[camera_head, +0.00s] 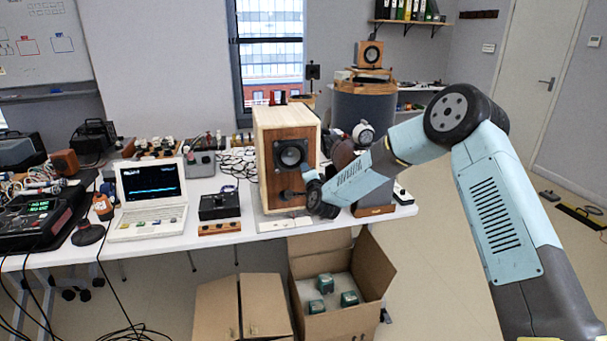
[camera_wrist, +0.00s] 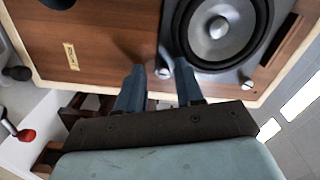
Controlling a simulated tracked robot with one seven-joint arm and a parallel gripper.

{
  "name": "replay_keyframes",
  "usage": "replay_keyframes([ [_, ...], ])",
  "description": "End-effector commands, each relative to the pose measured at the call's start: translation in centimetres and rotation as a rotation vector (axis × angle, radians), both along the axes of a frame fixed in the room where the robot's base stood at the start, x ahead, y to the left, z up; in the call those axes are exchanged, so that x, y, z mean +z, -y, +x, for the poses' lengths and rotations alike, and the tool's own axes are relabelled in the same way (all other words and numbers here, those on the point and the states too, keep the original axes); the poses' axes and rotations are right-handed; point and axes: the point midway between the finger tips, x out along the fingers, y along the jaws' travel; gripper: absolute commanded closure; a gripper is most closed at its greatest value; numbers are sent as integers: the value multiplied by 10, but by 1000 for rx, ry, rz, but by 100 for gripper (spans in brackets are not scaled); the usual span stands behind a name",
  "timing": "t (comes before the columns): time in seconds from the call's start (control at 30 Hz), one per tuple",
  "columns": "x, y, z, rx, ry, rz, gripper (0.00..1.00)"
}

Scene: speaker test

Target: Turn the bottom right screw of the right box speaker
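The wooden box speaker (camera_head: 270,190) stands on the white table, its brown front facing me. Its dark round driver (camera_head: 290,155) is in the upper front. In the wrist view the speaker appears turned, with the driver (camera_wrist: 222,28) at upper right. A silver screw (camera_wrist: 163,73) shows at the near left corner of the driver frame, matching its bottom right. Another screw (camera_wrist: 246,83) is farther right. My gripper (camera_wrist: 158,70) is open, its blue fingers on either side of the first screw. The screw appears nearer the right finger; contact cannot be told.
A laptop (camera_head: 150,195) and a black box (camera_head: 219,205) stand left on the table. A grey cylinder (camera_head: 362,108) bearing a smaller speaker (camera_head: 371,54) stands behind right.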

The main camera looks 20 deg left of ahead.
Motion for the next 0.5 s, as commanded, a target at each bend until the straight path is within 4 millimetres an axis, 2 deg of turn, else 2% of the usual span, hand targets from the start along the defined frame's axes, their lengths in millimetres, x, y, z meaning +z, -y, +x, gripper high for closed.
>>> replay_keyframes([
  [0.3,2,1,0,-2,3,2,60],
  [0.5,3,12,-17,-2,5,2,60],
])
